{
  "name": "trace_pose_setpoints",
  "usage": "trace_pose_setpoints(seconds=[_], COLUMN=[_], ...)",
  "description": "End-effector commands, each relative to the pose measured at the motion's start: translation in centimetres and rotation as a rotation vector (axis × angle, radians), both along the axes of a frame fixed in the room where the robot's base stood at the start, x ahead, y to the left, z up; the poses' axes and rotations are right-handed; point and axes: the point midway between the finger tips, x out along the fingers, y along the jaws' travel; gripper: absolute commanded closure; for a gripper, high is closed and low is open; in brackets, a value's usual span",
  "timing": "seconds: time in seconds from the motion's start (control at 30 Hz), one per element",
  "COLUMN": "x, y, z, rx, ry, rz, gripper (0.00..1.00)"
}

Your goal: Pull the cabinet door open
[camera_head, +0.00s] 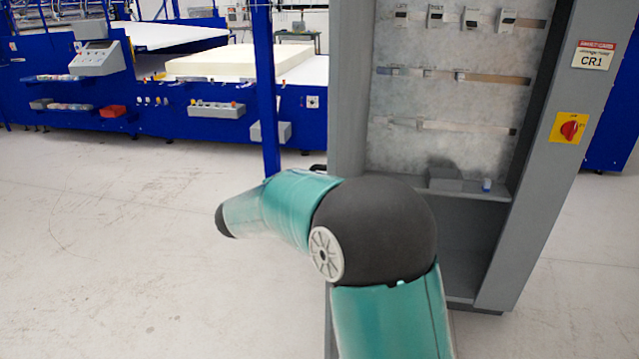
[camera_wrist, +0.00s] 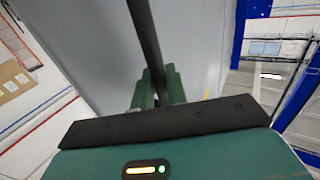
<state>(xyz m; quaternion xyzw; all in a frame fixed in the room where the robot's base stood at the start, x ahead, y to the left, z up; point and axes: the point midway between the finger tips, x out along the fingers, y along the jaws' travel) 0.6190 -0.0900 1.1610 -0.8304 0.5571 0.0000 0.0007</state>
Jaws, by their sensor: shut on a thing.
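The grey cabinet (camera_head: 450,105) stands right of centre in the head view. Its front is open, showing a metal back plate with rails and small switch devices. A tall grey panel (camera_head: 348,90) at its left side appears to be the door, swung outward. In the wrist view, the door's flat grey face (camera_wrist: 95,45) fills the upper middle. A dark bar handle (camera_wrist: 146,35) runs down between the green fingers of my gripper (camera_wrist: 160,90), which is shut on it. In the head view my arm hides the lower part of the panel, and my gripper cannot be made out.
A yellow plate with a red rotary switch (camera_head: 569,128) is on the cabinet's right frame. A blue machine (camera_head: 165,120) with a cream foam block (camera_head: 238,62) stands at the back left. A blue post (camera_head: 265,90) rises left of the panel. The pale floor (camera_head: 120,240) at left is clear.

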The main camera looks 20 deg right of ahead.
Motion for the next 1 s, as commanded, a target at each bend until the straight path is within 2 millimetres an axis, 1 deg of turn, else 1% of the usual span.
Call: trace_pose_setpoints(seconds=[0.27, 0.3, 0.37, 0.63, 0.73, 0.87, 1.0], x=[0.0, 0.0, 0.0, 0.0, -0.2, -0.7, -1.8], y=[0.0, 0.0, 0.0, 0.0, 0.5, 2.1, 4.8], z=[0.1, 0.1, 0.1, 0.0, 0.0, 0.0, 0.0], rx=[-0.001, -0.002, -0.001, -0.001, -0.001, -0.001, -0.001], ry=[0.0, -0.001, 0.0, 0.0, 0.0, 0.0, 0.001], rz=[-0.001, -0.001, -0.001, 0.0, 0.001, 0.005, 0.005], gripper=[1.0, 0.78, 0.67, 0.67, 0.67, 0.67, 0.67])
